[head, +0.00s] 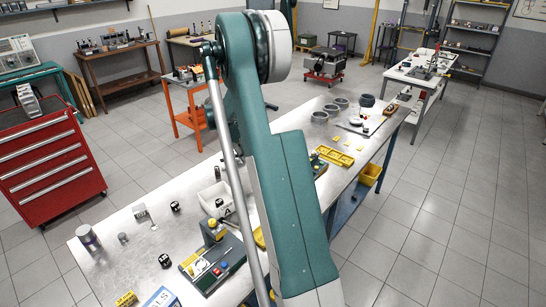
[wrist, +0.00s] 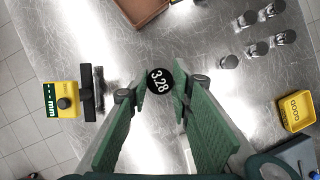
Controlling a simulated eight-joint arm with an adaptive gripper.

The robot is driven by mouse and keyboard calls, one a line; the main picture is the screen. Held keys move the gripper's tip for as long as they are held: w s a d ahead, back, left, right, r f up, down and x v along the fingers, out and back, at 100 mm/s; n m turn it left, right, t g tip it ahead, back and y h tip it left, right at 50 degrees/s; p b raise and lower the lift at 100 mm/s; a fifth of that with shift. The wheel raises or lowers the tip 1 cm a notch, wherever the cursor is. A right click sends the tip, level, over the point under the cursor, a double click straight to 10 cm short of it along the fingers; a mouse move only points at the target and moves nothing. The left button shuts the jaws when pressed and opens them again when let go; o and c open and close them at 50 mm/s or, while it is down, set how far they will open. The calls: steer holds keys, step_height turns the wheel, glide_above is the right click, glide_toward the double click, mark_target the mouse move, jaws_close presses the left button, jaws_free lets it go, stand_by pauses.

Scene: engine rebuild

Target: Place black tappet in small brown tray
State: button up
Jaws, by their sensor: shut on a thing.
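The black tappet (wrist: 158,80) shows in the wrist view as a round dark disc marked "3.28" in white. My gripper (wrist: 160,90) is shut on it, with a green finger on each side. A brown tray (wrist: 148,20) is cut off by the top edge of the wrist view, beyond the tappet and apart from it. In the head view my own arm hides the gripper and the tappet, and I cannot tell which object there is the brown tray.
A yellow gauge marked "mm" (wrist: 62,101) stands left of my gripper. Several metal cylinders (wrist: 257,48) stand at the upper right. A yellow tray marked "GOOD" (wrist: 296,112) is at the right. Bare metal bench lies between the tappet and the brown tray.

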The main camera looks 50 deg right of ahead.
steer(key=s+d+p, duration=0.2)
steer(key=d, duration=1.9)
steer(key=shift+s+d+r, duration=0.15)
steer(key=shift+d+r, duration=0.1)
steer(key=shift+d, duration=0.1)
steer(key=shift+f, duration=0.1)
steer(key=shift+f, duration=3.05)
steer(key=shift+f+p, duration=0.3)
steer(key=shift+f, duration=1.55)
steer(key=shift+f, duration=0.2)
steer(key=o, duration=0.6)
